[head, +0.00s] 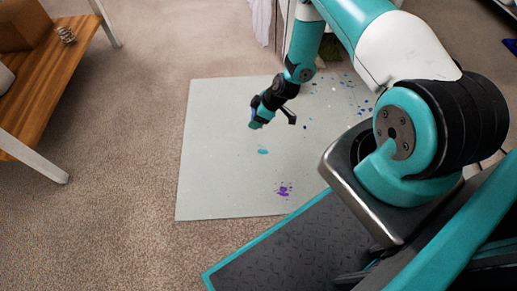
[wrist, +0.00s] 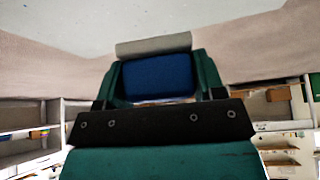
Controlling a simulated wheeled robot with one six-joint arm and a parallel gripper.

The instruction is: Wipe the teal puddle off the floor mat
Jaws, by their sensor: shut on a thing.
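The floor mat (head: 215,190) is a pale grey-green sheet on the carpet. A small teal puddle (head: 262,151) lies on it near the middle. My gripper (head: 257,122) points down over the mat, just beyond the teal puddle in the head view; I cannot tell its exact height. In the wrist view, my gripper (wrist: 156,85) is shut on a blue block (wrist: 160,77) with a grey layer (wrist: 153,45) at its far end, which looks like a sponge. The block is hardly visible in the head view.
A purple splash (head: 284,190) lies nearer me on the mat, and several blue and purple spots dot its right part. A wooden bench (head: 50,75) with a box (head: 22,25) stands at the left. Bare carpet lies between bench and mat.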

